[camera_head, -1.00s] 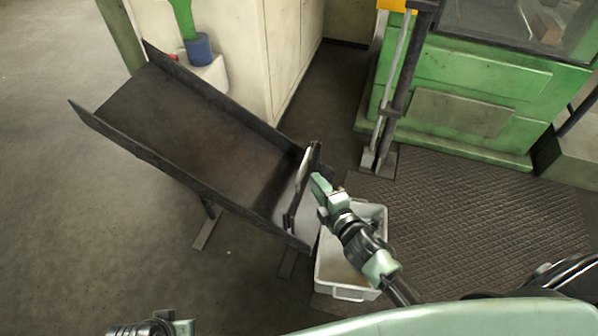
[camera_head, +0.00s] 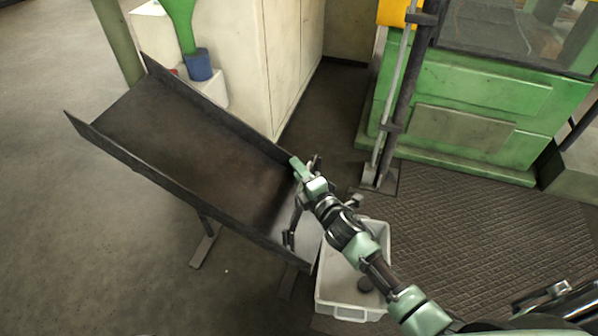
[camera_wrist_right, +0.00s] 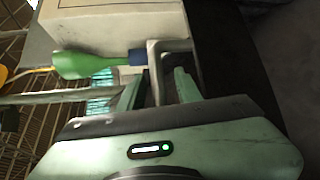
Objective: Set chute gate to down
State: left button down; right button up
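The dark metal chute (camera_head: 185,150) slopes down from upper left to its lower end at the picture's middle. The chute gate (camera_head: 297,215) stands across that lower end, partly hidden by my right arm. My right gripper (camera_head: 303,172) is at the top of the gate. In the right wrist view the two green fingers of this gripper (camera_wrist_right: 160,92) are apart, with a grey bracket-like bar (camera_wrist_right: 168,46), seemingly the gate's handle, reaching between them. I cannot tell whether they touch it. My left gripper is out of view.
A green machine (camera_head: 470,100) and an upright post (camera_head: 398,100) stand behind right. A pale cabinet (camera_head: 285,60) stands behind the chute.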

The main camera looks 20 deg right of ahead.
grip_shut()
dwell(1.4)
